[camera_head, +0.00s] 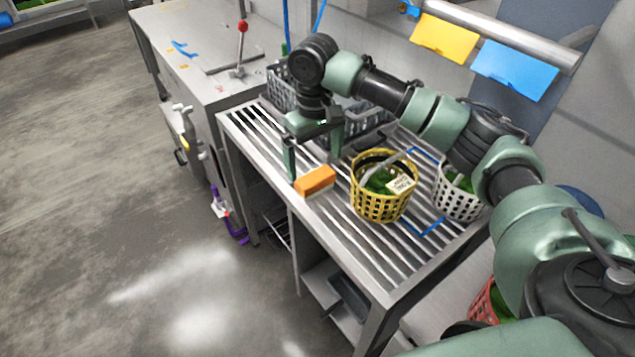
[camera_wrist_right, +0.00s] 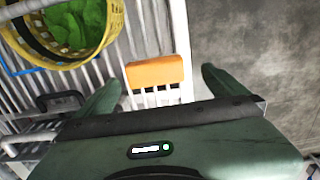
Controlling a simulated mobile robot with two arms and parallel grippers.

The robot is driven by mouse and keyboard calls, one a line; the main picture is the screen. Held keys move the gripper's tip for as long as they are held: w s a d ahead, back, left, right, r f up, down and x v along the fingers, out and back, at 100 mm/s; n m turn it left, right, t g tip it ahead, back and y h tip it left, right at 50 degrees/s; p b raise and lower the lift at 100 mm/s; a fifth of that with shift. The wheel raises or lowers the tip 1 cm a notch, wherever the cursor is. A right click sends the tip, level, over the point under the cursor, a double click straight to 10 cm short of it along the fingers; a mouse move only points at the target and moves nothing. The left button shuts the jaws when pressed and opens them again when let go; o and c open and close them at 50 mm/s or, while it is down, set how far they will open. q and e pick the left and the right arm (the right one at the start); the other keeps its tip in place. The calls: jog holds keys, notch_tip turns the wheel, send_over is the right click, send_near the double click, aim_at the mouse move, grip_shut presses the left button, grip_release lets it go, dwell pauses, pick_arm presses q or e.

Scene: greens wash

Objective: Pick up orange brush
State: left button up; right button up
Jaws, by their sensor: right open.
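The orange brush (camera_head: 315,181) lies on the slatted metal table near its front left edge, with a pale underside. In the right wrist view the brush (camera_wrist_right: 156,72) lies ahead of and between the two fingers. My right gripper (camera_head: 313,163) is open and empty, pointing down over the table. The right gripper (camera_wrist_right: 160,92) also shows open in the wrist view. My left gripper is not in view.
A yellow basket (camera_head: 382,205) with greens and a label stands right of the brush. A white basket (camera_head: 458,200) is further right, and a grey crate (camera_head: 355,140) is behind. The slatted table's (camera_head: 375,265) front edge is close to the brush. A red-knobbed lever (camera_head: 242,50) stands at the back left.

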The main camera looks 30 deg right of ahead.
aim_at(317, 177)
jog(key=f, duration=0.2)
jog(key=w+d+f, duration=0.1)
jog(key=shift+f, duration=0.15)
jog(key=shift+s+a+f, duration=0.1)
jog(key=shift+s+f, duration=0.05)
jog(key=shift+f, duration=0.5)
notch_tip(317, 177, down, 5)
jog(key=shift+r, duration=0.3)
jog(key=c, duration=1.1)
